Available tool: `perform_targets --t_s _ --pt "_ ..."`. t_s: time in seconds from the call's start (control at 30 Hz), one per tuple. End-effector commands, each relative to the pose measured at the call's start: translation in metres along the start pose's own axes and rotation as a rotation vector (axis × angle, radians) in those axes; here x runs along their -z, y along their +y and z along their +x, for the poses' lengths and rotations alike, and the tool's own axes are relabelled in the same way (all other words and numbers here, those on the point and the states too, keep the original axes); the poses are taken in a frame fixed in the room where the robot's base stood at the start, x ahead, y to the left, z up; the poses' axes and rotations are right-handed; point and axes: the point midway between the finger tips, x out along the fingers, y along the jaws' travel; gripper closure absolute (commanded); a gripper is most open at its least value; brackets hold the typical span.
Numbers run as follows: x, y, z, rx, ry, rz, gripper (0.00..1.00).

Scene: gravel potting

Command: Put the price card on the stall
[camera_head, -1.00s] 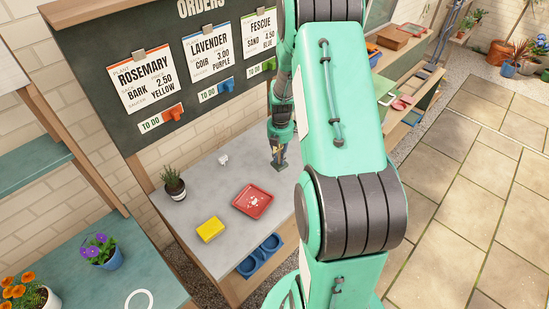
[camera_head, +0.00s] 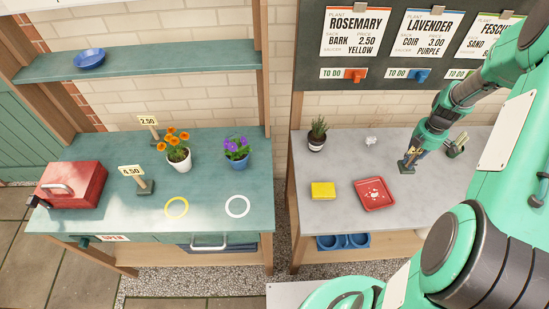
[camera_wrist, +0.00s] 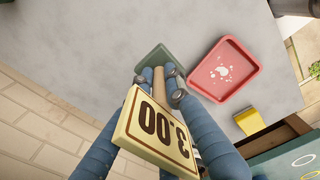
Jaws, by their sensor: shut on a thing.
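My gripper (camera_wrist: 163,86) is shut on the post of a price card (camera_wrist: 155,132) that reads 3.00. The card has a cream face, a wooden post and a dark green base. In the head view my gripper (camera_head: 408,160) points down over the grey bench, right of the red tray; the card (camera_head: 414,151) is small there, and I cannot tell whether its base touches the bench. The stall (camera_head: 105,148) is the teal table at the left. It bears a 2.50 card (camera_head: 148,121) at the back and a card reading like 4.50 (camera_head: 131,171) further forward.
Orange flowers (camera_head: 177,150) and purple flowers (camera_head: 237,150) stand in pots on the stall. A red box (camera_head: 72,186), a yellow ring (camera_head: 176,208) and a white ring (camera_head: 237,206) are there too. The grey bench (camera_head: 335,215) holds a red tray (camera_head: 374,194) and yellow block (camera_head: 323,190).

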Motion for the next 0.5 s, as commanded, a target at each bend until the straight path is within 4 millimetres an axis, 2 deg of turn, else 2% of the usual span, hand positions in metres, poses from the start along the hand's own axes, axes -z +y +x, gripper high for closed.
perform_targets --t_s 0.2,0.5 --pt "0.060 0.032 -0.023 -0.001 -0.002 -0.084 1.00" --pt "0.146 0.062 -0.051 0.001 -0.002 -0.193 1.00"
